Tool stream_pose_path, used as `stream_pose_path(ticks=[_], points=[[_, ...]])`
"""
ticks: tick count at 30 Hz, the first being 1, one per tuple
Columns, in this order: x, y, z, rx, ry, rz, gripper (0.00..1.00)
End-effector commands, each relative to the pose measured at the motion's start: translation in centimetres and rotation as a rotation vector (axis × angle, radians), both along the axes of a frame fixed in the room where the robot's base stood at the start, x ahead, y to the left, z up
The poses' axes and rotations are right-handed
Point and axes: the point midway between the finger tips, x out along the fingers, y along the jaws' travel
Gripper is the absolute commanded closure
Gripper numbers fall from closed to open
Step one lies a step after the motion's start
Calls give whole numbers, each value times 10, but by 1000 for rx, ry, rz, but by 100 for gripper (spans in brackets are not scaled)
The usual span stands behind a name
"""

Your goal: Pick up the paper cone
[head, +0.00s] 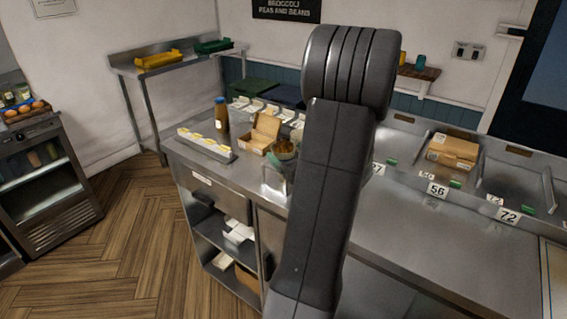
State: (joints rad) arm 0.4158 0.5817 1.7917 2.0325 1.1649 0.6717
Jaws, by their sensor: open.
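I cannot clearly make out the paper cone. A small brownish, rounded item (285,149) stands on the steel counter, partly hidden by my arm; it may be the cone, but I cannot tell. A pale, clear-looking holder or container (275,182) is just below it at the counter's front edge. My arm rises through the middle of the head view and covers part of the counter. My gripper does not show.
On the steel counter (400,215) are an open cardboard box (263,133), a brown bottle (221,115) and a tray of yellow-topped items (207,145). Numbered bays with a closed box (452,150) lie right. A glass-front cabinet (45,180) stands left. The wooden floor (130,230) between is clear.

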Motion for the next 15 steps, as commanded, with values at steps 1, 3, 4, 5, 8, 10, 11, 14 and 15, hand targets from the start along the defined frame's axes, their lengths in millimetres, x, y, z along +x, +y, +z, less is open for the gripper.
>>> stream_pose_path(ticks=[1,3,4,5,8,10,11,14,15], points=[[6,4,1,0,2,2,15],[11,7,0,0,1,1,15],[13,8,0,0,0,1,15],[14,8,0,0,0,0,15],[14,8,0,0,0,-1,15],[14,8,0,0,0,-1,15],[14,8,0,0,0,-1,15],[14,8,0,0,0,-1,31],[14,8,0,0,0,-1,38]])
